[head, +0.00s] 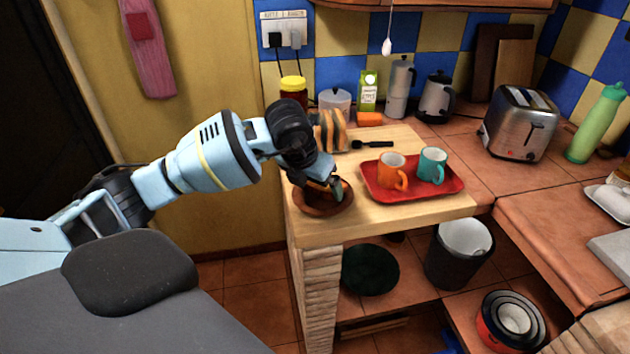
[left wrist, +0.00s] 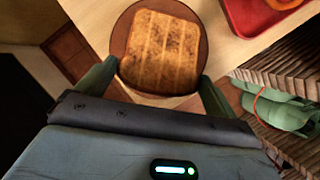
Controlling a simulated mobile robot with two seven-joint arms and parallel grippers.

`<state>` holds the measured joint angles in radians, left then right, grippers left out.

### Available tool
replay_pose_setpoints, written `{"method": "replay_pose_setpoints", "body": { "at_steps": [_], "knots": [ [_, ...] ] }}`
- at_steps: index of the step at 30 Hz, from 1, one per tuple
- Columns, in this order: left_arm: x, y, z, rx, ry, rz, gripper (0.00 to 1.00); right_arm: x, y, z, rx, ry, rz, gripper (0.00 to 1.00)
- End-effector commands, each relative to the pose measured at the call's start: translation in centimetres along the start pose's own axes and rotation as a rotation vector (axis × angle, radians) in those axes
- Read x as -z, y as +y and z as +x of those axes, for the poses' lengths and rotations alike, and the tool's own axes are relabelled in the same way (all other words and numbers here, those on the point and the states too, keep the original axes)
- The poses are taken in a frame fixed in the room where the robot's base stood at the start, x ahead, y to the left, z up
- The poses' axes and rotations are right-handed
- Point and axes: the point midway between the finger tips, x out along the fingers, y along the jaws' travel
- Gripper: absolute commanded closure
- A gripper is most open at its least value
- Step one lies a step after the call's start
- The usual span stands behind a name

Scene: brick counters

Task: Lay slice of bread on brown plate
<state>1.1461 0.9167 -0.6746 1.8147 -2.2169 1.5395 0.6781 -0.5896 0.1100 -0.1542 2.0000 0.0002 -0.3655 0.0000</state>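The slice of bread (left wrist: 160,50), toasted with paler stripes, lies flat over the brown plate (left wrist: 119,38) in the left wrist view. The round brown plate (head: 345,205) is on the wooden counter top near its left end in the head view, partly hidden by my gripper. My left gripper (head: 322,187) is low over the plate. Its two green fingers (left wrist: 160,72) are spread at either side of the slice's near edge, with what looks like a small gap at each side. Whether they touch the bread is hard to tell. My right gripper is out of view.
A red tray (head: 415,197) with an orange mug (head: 392,171) and a teal mug (head: 432,165) stands close right of the plate. A rack of bread (head: 330,130) is behind my gripper. A toaster (head: 520,122) stands at the back right.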

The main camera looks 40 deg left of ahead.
Motion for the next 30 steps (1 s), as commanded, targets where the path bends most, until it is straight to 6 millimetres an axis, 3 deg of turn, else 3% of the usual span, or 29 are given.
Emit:
{"method": "replay_pose_setpoints", "body": {
  "at_steps": [11,30],
  "knots": [
    [-0.3,0.0,-0.7,0.000,-0.002,0.000,0.00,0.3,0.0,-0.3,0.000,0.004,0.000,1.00],
    [-0.6,0.0,-11.7,0.001,-0.003,0.000,0.00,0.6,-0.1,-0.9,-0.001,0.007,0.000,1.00]
  ]
}}
